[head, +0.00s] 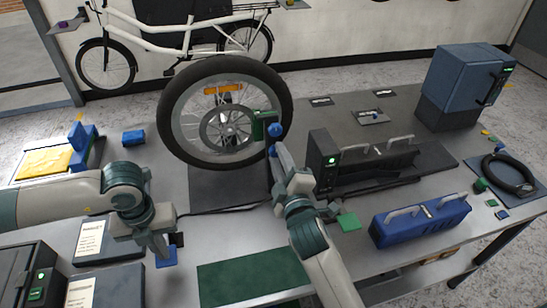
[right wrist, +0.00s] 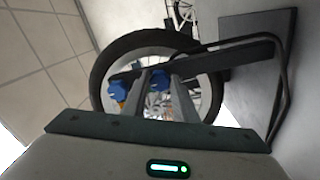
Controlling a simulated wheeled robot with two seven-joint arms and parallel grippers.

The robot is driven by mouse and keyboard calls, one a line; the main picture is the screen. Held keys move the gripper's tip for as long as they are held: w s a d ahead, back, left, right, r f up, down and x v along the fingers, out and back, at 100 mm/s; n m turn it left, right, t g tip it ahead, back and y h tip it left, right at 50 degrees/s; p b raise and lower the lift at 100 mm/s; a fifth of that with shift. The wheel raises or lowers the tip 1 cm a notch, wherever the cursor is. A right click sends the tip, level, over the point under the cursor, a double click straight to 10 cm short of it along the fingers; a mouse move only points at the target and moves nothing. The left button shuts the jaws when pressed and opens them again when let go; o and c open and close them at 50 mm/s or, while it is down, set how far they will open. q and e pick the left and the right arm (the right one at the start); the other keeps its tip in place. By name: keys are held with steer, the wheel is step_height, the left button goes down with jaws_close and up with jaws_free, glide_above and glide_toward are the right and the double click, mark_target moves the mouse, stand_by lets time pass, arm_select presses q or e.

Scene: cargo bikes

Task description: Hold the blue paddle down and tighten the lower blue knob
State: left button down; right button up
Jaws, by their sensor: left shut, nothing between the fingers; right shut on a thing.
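The lower blue knob (right wrist: 160,80) sits between the fingers of my right gripper (right wrist: 159,76) in the right wrist view. In the head view, my right gripper (head: 276,152) is shut at the wheel stand, just below the upper blue knob (head: 274,130). The upper blue knob also shows left of the fingers in the right wrist view (right wrist: 122,92). My left gripper (head: 168,250) is shut and empty, pointing down at a small blue piece (head: 166,259) that looks like the blue paddle. The gripper partly hides it, and I cannot tell whether they touch or whether it is pressed down.
A spoked wheel (head: 175,110) stands upright behind the grippers. A dark tool case (head: 325,165) and a blue case (head: 420,222) lie to the right. A green mat (head: 250,278) lies in front. Dark boxes (head: 105,290) stand front left, near my left arm.

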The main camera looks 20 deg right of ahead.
stand_by(0.5)
steer(key=o, duration=1.1)
steer(key=shift+c, duration=0.2)
steer(key=shift+s, duration=0.15)
steer(key=s, duration=1.1)
steer(key=shift+s, duration=0.4)
arm_select(q)
steer(key=shift+r, duration=0.1)
step_height(320, 180, up, 7)
steer(key=p, duration=0.2)
arm_select(e)
step_height(320, 180, up, 2)
